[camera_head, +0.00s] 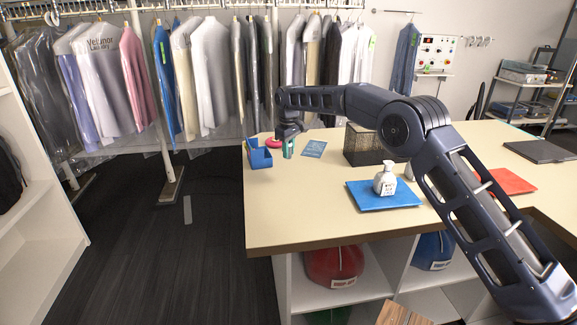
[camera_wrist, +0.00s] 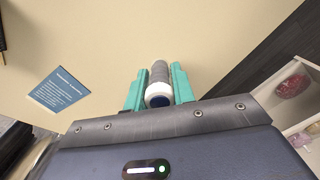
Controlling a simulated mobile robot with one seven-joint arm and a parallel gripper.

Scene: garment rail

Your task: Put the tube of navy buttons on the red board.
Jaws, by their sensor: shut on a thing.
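A blue board (camera_head: 357,196) bears a white bottle (camera_head: 385,179). A black mesh basket (camera_head: 361,145) stands behind it, partly behind my arm. A laptop (camera_head: 541,151) lies far right.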

